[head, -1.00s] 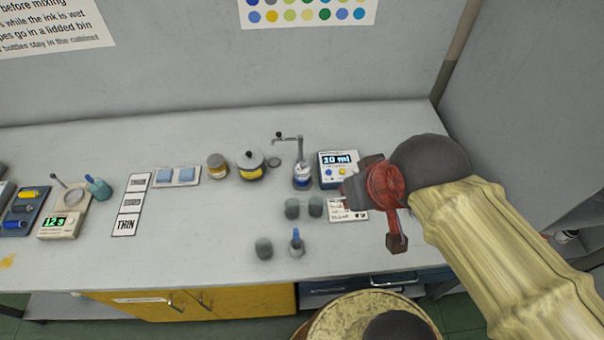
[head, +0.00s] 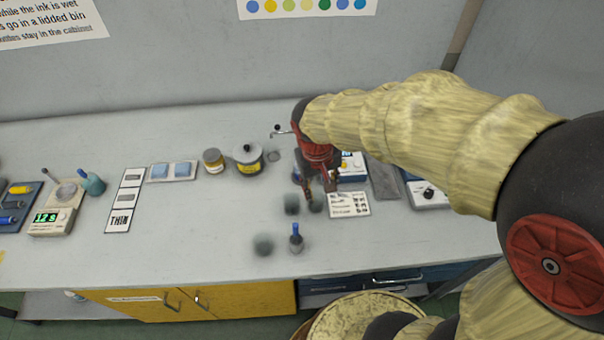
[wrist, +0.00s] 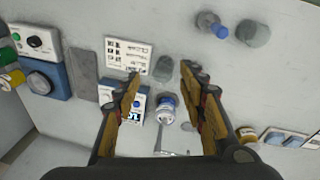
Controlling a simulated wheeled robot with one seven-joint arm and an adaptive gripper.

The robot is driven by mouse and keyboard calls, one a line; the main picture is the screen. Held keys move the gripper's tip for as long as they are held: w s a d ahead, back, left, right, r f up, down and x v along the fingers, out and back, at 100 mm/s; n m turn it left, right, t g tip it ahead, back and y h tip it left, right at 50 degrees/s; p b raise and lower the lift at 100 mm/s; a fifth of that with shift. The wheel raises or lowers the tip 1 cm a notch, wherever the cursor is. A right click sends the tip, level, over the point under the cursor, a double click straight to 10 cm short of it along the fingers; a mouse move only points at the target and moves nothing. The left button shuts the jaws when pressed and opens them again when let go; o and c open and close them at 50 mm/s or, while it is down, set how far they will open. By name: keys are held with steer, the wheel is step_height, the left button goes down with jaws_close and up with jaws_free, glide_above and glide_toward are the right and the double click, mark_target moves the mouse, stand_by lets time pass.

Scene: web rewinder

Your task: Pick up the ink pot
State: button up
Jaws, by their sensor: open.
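The likely ink pot (head: 248,160) is a grey lidded pot with a dark knob and a yellow label, near the back of the table in the head view. It stands beside a smaller yellow-labelled jar (head: 213,160), which also shows in the wrist view (wrist: 247,135). My gripper (head: 319,190) is to the pot's right, pointing down above the table, open and empty. In the wrist view my open fingers (wrist: 160,75) frame a grey cup (wrist: 165,68) and a blue-and-white dispenser bottle (wrist: 165,105). There the lidded pot seems hidden behind the right finger.
Grey cups (head: 263,243) and a blue-topped bottle (head: 295,238) stand toward the front edge. Blue pads (head: 171,171) lie left of the jar. A printed card (head: 349,204) lies right of my gripper. The table is clear in front of the pot and jar.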

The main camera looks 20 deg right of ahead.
steer(key=o, duration=0.5)
steer(key=w+f+m+h+b, duration=0.1)
steer(key=w+f+m, duration=0.2)
steer(key=w+f, duration=0.8)
steer(key=shift+w+a, duration=0.25)
steer(key=shift+w, duration=0.05)
steer(key=shift+o, duration=0.4)
steer(key=w+r+m+t, duration=0.1)
steer(key=w+m+t, duration=0.1)
steer(key=w, duration=0.4)
steer(key=shift+w+a+m+h, duration=0.15)
steer(key=shift+w+m+h, duration=0.2)
steer(key=shift+m, duration=0.25)
steer(key=shift+w+a+r+m+t, duration=0.15)
steer(key=shift+w+m+t, duration=0.2)
steer(key=shift+m, duration=0.45)
steer(key=shift+w+d+f, duration=0.1)
steer(key=shift+d+f, duration=0.1)
steer(key=shift+f, duration=0.2)
steer(key=shift+s+b+x, duration=0.15)
steer(key=shift+b+x, duration=0.45)
steer(key=shift+x, duration=1.1)
steer(key=shift+s+b+x, duration=0.1)
steer(key=shift+b+x, duration=0.45)
steer(key=shift+x, duration=1.2)
